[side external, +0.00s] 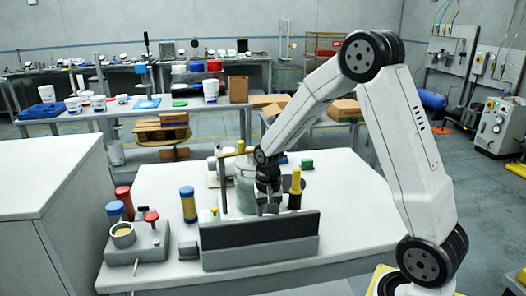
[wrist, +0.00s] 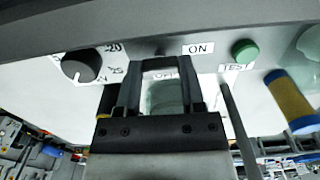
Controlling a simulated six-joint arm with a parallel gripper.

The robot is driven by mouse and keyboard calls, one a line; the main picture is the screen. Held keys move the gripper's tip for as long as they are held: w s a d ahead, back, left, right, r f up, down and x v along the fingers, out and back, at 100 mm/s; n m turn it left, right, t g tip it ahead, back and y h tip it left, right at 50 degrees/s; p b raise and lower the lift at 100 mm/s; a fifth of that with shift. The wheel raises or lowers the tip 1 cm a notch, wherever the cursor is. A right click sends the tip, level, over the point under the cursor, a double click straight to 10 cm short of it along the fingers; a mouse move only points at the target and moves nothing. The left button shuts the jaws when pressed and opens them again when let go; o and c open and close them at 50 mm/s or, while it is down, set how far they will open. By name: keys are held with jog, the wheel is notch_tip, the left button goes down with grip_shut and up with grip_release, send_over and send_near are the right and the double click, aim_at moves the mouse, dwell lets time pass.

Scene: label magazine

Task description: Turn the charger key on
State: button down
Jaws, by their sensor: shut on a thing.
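The charger panel (side external: 258,232) stands on the white table in the side view, its dark back towards that camera. My gripper (side external: 268,205) is behind it, pointing down at its controls. In the wrist view my gripper (wrist: 165,68) has both fingers at the panel face, shut on the charger key, which is mostly hidden between the fingertips. The ON label (wrist: 198,49) is just right of the fingertips. The OFF label (wrist: 163,75) shows partly between the fingers. The key's exact angle cannot be told.
A black dial knob (wrist: 80,67) is left of the fingers, and a green button (wrist: 245,52) with a TEST label is to the right. A blue and yellow cylinder (side external: 188,205) and a grey box with a red knob (side external: 150,216) stand left of the panel.

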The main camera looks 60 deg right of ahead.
jog(key=shift+r, duration=0.1)
jog(key=shift+c, duration=1)
grip_release()
jog(key=shift+r, duration=3.9)
jog(key=s+a+n+t+y, duration=0.2)
jog(key=a+n, duration=0.1)
jog(key=a, duration=1.3)
jog(key=s+d+f+n+h, duration=0.2)
jog(key=s+d+f+n, duration=0.3)
jog(key=s, duration=0.3)
jog(key=shift+f+n+t, duration=0.2)
jog(key=shift+n+t, duration=0.1)
jog(key=shift+n, duration=0.3)
